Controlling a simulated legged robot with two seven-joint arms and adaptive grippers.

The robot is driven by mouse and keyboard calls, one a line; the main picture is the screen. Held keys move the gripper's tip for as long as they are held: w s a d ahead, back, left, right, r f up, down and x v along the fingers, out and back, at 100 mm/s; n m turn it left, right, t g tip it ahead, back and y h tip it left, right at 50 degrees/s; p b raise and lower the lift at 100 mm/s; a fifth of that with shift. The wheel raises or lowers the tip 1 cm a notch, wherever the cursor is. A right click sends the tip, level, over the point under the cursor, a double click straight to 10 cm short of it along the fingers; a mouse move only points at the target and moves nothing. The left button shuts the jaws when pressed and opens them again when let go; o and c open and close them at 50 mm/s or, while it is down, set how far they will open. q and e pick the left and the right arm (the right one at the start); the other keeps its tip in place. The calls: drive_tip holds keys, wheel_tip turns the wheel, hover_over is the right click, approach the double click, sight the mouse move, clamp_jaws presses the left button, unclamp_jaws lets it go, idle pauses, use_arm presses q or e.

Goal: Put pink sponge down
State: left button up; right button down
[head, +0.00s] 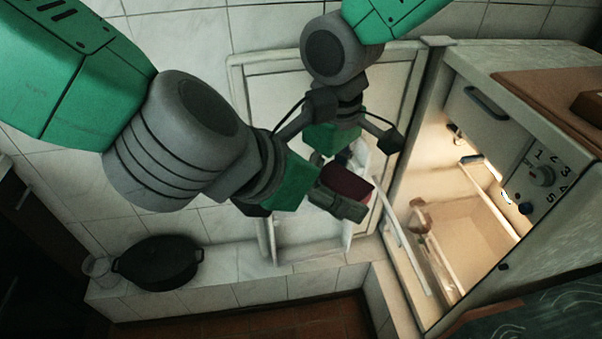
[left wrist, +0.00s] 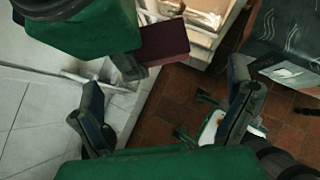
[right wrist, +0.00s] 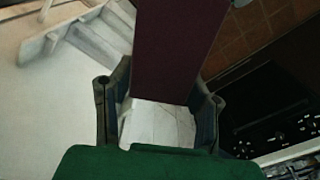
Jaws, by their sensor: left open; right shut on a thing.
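The sponge, a dark pink to maroon block (head: 347,185), shows in the head view in front of the open white cabinet door. My right gripper (head: 345,152) comes from above and is shut on it. In the right wrist view the block (right wrist: 175,45) sits between the fingers (right wrist: 160,105), above a pale surface.
A lit open fridge (head: 465,215) with a dial is at the right, its door standing open along the tiled wall. A black pot (head: 160,263) and a small glass (head: 97,268) stand on a tiled ledge. Brown floor tiles lie below.

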sight(339, 189)
use_arm(q)
drive_tip(key=x, duration=0.7)
use_arm(e)
drive_tip(key=shift+d, duration=0.1)
use_arm(q)
drive_tip(key=c, duration=1.1)
drive_tip(key=shift+s+d, duration=0.1)
drive_tip(key=shift+c, duration=0.2)
use_arm(e)
drive_tip(key=c, duration=0.8)
unclamp_jaws()
drive_tip(key=shift+a+r, duration=0.1)
drive_tip(key=shift+a, duration=0.1)
